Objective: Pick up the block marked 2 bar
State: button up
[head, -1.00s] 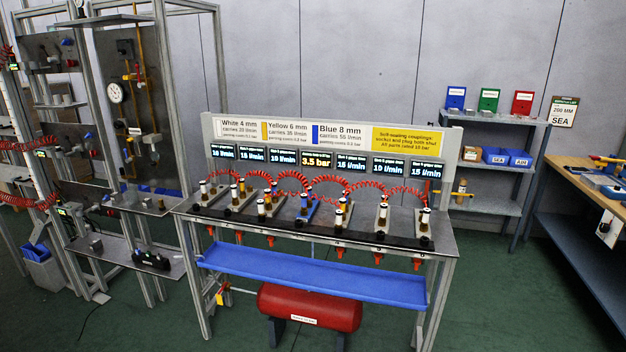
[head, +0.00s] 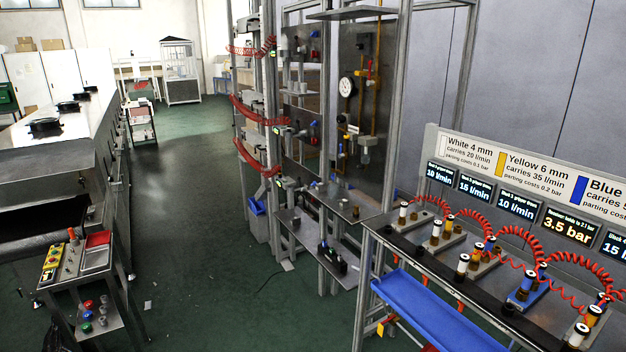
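No block with a readable 2 bar mark shows; any lettering on the small blocks is too small to read. A small grey block (head: 297,222) sits on the lower shelf (head: 302,238) of the metal rack, left of a black device (head: 332,259). A small brownish piece (head: 355,212) stands on the shelf above, to the right. The rack's upright panel (head: 362,120) carries a round white gauge (head: 347,87) and brass-coloured pipes. My gripper is not in view.
The labelled bench (head: 400,247) with red coiled hoses and a blue tray (head: 435,312) stands at the right. A long grey machine (head: 55,180) and a control stand (head: 82,285) are at the left. Green floor (head: 200,200) between them is largely clear.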

aim_at(344, 205)
jog(key=i+j+u, duration=0.2)
jog(key=i+u, duration=0.7)
jog(key=i, duration=0.15)
jog(key=i+j+z, duration=0.2)
jog(key=i+z, duration=0.25)
jog(key=i+j+z, duration=0.35)
jog(key=i+z, duration=0.15)
jog(key=i+j+z, duration=0.65)
jog(key=j, duration=0.2)
jog(key=j+z, duration=0.2)
jog(key=j, duration=0.25)
jog(key=i+j+z, duration=0.2)
jog(key=j, duration=0.25)
jog(key=j+z, duration=0.2)
jog(key=j, duration=0.25)
